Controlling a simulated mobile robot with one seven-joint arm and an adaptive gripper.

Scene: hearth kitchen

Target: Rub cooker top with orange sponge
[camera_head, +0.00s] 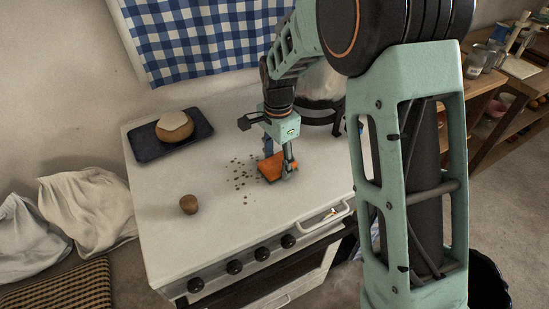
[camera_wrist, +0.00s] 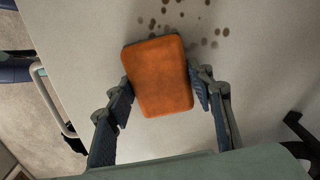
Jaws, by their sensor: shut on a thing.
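The orange sponge (camera_head: 271,167) is at the cooker top, right beside a patch of dark spots (camera_head: 243,174). My gripper (camera_head: 279,160) is shut on the sponge and points down at the white cooker top (camera_head: 225,225). In the wrist view the sponge (camera_wrist: 158,76) sits between my two fingers, one at each side. Several brown spots (camera_wrist: 200,30) lie just beyond the sponge's far edge. Whether the sponge touches the surface is hard to tell.
A dark tray (camera_head: 150,152) with a round, pale-topped loaf (camera_head: 174,126) stands at the back left. A small brown ball (camera_head: 189,204) lies left of the spots. A metal pot (camera_head: 318,88) stands behind my gripper. Knobs (camera_head: 234,266) and a handle (camera_head: 325,217) line the front.

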